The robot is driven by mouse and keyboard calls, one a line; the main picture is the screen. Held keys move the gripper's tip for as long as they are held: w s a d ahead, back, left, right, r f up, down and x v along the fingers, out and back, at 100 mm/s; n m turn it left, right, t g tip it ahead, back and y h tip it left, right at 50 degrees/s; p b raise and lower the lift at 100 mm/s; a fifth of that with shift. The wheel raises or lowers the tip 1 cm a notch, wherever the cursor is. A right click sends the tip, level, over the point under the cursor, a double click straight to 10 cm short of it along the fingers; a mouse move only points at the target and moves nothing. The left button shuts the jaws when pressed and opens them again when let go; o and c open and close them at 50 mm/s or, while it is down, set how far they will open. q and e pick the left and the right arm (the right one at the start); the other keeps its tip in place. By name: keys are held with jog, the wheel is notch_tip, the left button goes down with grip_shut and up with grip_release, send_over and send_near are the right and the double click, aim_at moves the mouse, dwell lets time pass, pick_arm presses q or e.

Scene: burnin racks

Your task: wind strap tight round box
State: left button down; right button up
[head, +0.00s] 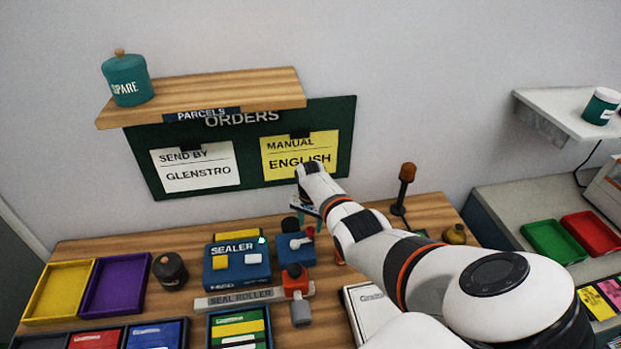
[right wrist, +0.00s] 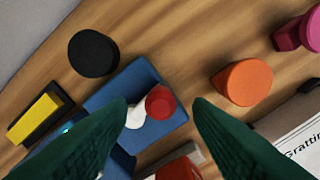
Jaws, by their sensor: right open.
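My right gripper (head: 308,208) is open and empty above the back middle of the bench. In the right wrist view its green fingers (right wrist: 161,108) stand on either side of a red-tipped white knob (right wrist: 155,105) on a small blue device (right wrist: 125,88); I cannot tell whether they touch it. The blue device (head: 293,248) also shows in the head view, right of the sealer (head: 237,262). A white printed box (head: 360,308) lies on the bench, partly behind my right arm; its edge shows in the right wrist view (right wrist: 300,140). I cannot make out a strap. My left gripper is out of view.
A red and grey tool (head: 297,283) stands in front of the device, beside the seal roller (head: 240,298). A black cylinder (right wrist: 94,53) and an orange one (right wrist: 243,82) stand close by. Yellow (head: 58,291) and purple (head: 116,284) trays lie left. A shelf (head: 205,97) overhangs the back.

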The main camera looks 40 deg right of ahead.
notch_tip(320, 180, up, 10)
dwell(0.4)
jog(key=shift+s+f, duration=0.1)
jog(key=shift+f, duration=0.05)
dwell(0.3)
